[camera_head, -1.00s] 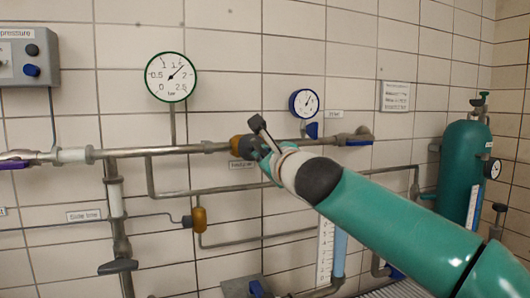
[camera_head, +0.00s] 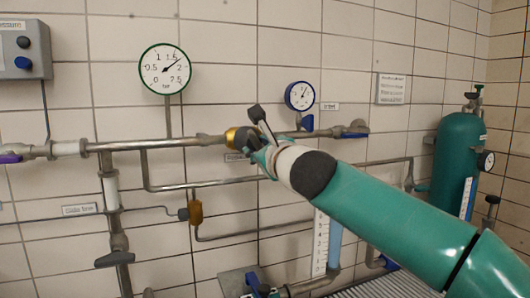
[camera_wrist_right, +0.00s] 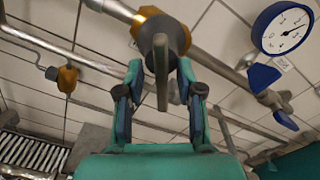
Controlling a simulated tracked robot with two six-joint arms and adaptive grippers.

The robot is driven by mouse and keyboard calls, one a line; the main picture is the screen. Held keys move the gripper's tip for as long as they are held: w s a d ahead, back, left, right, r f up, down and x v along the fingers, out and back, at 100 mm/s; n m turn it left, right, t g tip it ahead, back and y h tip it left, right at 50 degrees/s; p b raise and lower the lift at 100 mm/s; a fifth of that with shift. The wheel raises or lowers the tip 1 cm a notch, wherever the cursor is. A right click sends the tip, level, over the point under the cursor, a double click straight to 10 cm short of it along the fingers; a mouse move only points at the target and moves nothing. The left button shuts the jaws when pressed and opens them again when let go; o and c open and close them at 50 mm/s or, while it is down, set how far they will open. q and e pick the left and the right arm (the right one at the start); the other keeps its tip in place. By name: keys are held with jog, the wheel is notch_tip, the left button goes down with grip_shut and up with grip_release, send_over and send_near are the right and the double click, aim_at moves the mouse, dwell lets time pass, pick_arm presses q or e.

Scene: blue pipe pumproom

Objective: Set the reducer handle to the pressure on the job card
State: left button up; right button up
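The reducer, a brass and dark body (camera_head: 238,138), sits on the upper pipe, with a grey lever handle (camera_wrist_right: 164,72) facing the right wrist camera. My right gripper (camera_wrist_right: 160,68) has its fingers on either side of this handle, with narrow gaps seemingly visible; firm contact cannot be made out. In the head view the right gripper (camera_head: 257,148) partly hides the reducer. The job card, likely the white wall plate (camera_head: 393,88), has text too small to read. My left gripper is not in view.
A blue-rimmed gauge (camera_head: 300,96) and a blue valve handle (camera_head: 355,135) are right of the reducer. A brass fitting (camera_head: 196,212) sits on a lower pipe. A green tank (camera_head: 458,160) stands at right, a grey control box (camera_head: 22,50) at upper left.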

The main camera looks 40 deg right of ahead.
jog(key=v, duration=1.1)
jog(key=shift+s, duration=0.4)
jog(key=shift+w+a+f, duration=0.1)
jog(key=shift+a, duration=0.1)
dwell(1.5)
